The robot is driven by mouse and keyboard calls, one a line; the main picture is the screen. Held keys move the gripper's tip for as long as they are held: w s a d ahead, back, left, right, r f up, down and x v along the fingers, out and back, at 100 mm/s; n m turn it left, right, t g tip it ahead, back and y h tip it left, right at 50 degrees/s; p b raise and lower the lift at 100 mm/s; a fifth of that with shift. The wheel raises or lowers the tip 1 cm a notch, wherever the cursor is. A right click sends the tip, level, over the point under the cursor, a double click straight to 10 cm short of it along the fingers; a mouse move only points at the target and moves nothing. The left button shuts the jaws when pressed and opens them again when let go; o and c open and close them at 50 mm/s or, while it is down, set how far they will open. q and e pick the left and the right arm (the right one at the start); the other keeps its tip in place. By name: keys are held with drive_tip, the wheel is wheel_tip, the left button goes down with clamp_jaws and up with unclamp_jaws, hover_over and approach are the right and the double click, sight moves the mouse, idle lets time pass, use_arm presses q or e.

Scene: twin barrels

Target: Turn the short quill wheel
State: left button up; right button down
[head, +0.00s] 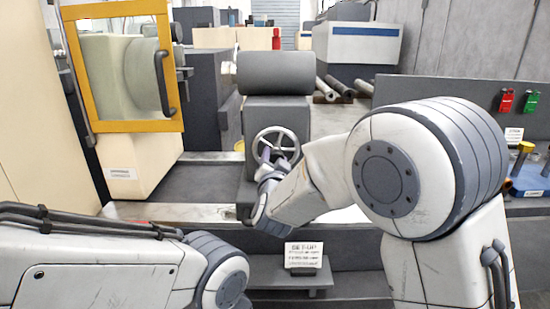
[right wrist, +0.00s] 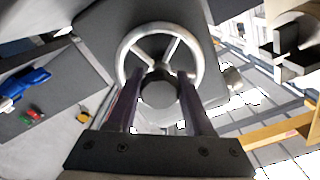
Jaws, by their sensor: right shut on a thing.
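The quill wheel (head: 276,129) is a light metal handwheel with spokes, on the front of a dark grey machine block near the middle of the head view. In the right wrist view the wheel (right wrist: 126,50) faces the camera, with a dark round hub piece (right wrist: 158,92) in front of its centre. My right gripper (head: 273,158) is at the lower part of the wheel. In the wrist view the fingers of the right gripper (right wrist: 160,100) stand either side of the hub piece and are shut on it. The contact itself is partly hidden. My left gripper is outside the views.
A grey cylinder (head: 279,73) sits atop the block. A yellow-framed door (head: 122,126) stands left. A small sign (head: 304,256) is on the front ledge. Red (head: 507,98) and green (head: 531,101) switches and a blue holder (head: 530,178) are right. Metal bars (head: 340,86) lie behind.

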drive_tip(key=shift+f, duration=0.1)
drive_tip(key=shift+c, duration=1.4)
unclamp_jaws()
drive_tip(key=shift+s, duration=0.15)
drive_tip(key=s, duration=1)
drive_tip(key=shift+s, duration=0.15)
